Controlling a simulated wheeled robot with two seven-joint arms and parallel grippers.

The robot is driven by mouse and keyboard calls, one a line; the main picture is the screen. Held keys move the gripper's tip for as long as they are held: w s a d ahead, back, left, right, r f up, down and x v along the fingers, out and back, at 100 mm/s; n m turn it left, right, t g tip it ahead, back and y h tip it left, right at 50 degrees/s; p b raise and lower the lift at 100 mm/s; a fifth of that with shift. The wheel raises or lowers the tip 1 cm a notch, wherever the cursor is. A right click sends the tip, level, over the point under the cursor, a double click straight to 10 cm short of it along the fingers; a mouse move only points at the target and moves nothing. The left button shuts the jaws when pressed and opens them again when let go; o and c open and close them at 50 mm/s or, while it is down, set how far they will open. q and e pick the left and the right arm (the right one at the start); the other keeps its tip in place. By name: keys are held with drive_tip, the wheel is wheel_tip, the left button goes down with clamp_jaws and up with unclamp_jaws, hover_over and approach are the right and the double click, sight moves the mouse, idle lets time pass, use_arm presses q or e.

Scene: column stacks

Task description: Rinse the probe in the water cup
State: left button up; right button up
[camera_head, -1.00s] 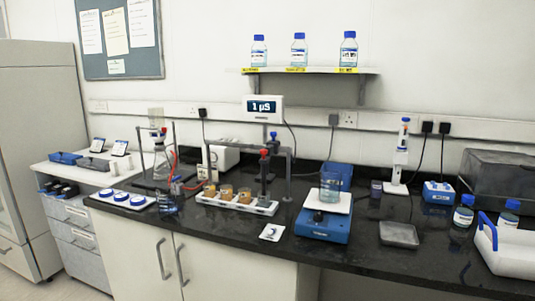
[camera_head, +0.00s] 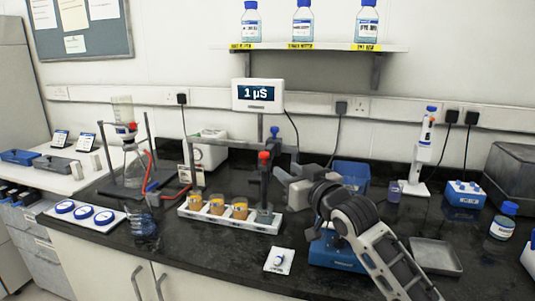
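The probe (camera_head: 264,170) is a dark upright rod with a red cap, hanging from a grey stand (camera_head: 284,150). Its lower end is at a clear cup (camera_head: 264,214) at the right end of the white rack (camera_head: 215,220); whether the tip is inside the cup is too small to tell. Several cups with orange-brown contents (camera_head: 217,204) stand to its left in the rack. My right gripper (camera_head: 281,177) is just right of the probe, pointing left toward it. Its fingers are too small to show whether they are open or touching. My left gripper is not in view.
A meter (camera_head: 258,95) reading 1 µS stands behind. My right arm covers much of the blue stirrer (camera_head: 335,256) and hides its beaker. A small white card-like tray (camera_head: 279,260) lies in front. A flask on a stand (camera_head: 134,160) is left; a grey tray (camera_head: 436,256) is right.

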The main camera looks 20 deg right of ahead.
sight(266, 156)
use_arm(q)
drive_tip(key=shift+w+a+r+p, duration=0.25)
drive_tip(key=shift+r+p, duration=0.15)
drive_tip(key=shift+p, duration=0.3)
use_arm(e)
drive_tip(key=w, duration=0.3)
drive_tip(key=w+a, duration=0.1)
drive_tip(key=w, duration=0.3)
drive_tip(key=w+a, duration=0.1)
drive_tip(key=w, duration=0.2)
drive_tip(key=shift+w, duration=0.3)
